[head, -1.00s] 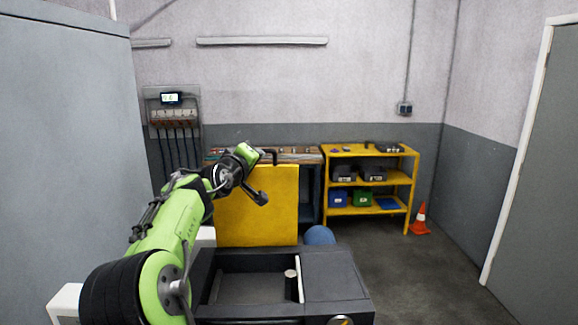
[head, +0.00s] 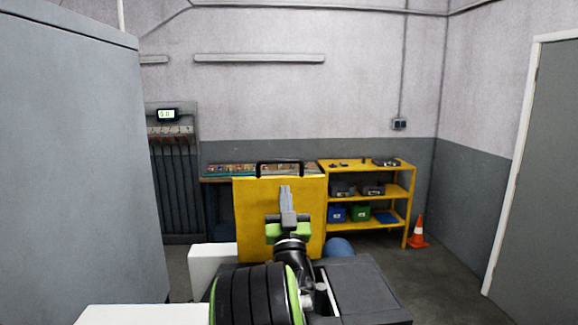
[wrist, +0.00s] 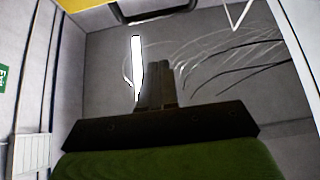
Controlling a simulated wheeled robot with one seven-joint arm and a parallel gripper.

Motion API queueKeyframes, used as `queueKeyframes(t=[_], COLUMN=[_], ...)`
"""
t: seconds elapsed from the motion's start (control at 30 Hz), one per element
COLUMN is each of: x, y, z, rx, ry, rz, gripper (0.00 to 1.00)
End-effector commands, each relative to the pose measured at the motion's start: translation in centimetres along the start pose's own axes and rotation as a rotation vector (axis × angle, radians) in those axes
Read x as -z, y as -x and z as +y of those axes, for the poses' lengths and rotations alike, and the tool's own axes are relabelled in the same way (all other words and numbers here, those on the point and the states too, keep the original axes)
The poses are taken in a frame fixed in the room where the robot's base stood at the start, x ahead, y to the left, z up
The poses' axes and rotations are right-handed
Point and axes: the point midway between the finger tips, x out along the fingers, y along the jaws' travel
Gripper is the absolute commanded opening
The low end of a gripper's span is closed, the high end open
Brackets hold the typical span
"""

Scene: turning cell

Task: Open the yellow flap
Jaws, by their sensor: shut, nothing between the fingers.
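The yellow flap (head: 246,215) stands upright as a broad panel near the middle of the head view. A black bar handle (head: 280,163) shows at its top edge. My gripper (head: 286,188) is in front of the flap, below the handle in the picture, with its fingers pointing up. Its fingers are shut and hold nothing. The gripper and wrist cover the flap's lower middle. In the wrist view the shut fingers (wrist: 160,85) point up, a dark handle-like bar (wrist: 155,14) lies above them, and a yellow strip (wrist: 85,5) shows at the top. Contact is not visible.
A tall grey cabinet (head: 75,160) fills the left side. Behind the flap is a workbench (head: 222,170). A yellow shelf (head: 366,198) with bins and a traffic cone (head: 418,231) stand to the right. Bare floor (head: 440,285) lies at the right, before a grey door (head: 540,190).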

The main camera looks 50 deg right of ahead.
Motion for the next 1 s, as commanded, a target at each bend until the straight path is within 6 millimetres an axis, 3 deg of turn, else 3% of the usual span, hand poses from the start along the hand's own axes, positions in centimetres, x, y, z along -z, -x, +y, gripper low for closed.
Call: queueKeyframes(t=[0.03,0.3,0.53,1.0], x=[0.8,0.8,-2.1,-2.7], y=[-1.8,-7.7,-9.7,-10.0], z=[0.0,0.0,0.1,0.1], rx=[0.001,0.001,-0.001,-0.002], ry=[0.002,0.003,0.002,0.002], rz=[-0.001,0.0,-0.001,-0.001], gripper=[0.0,0.0,0.0,0.0])
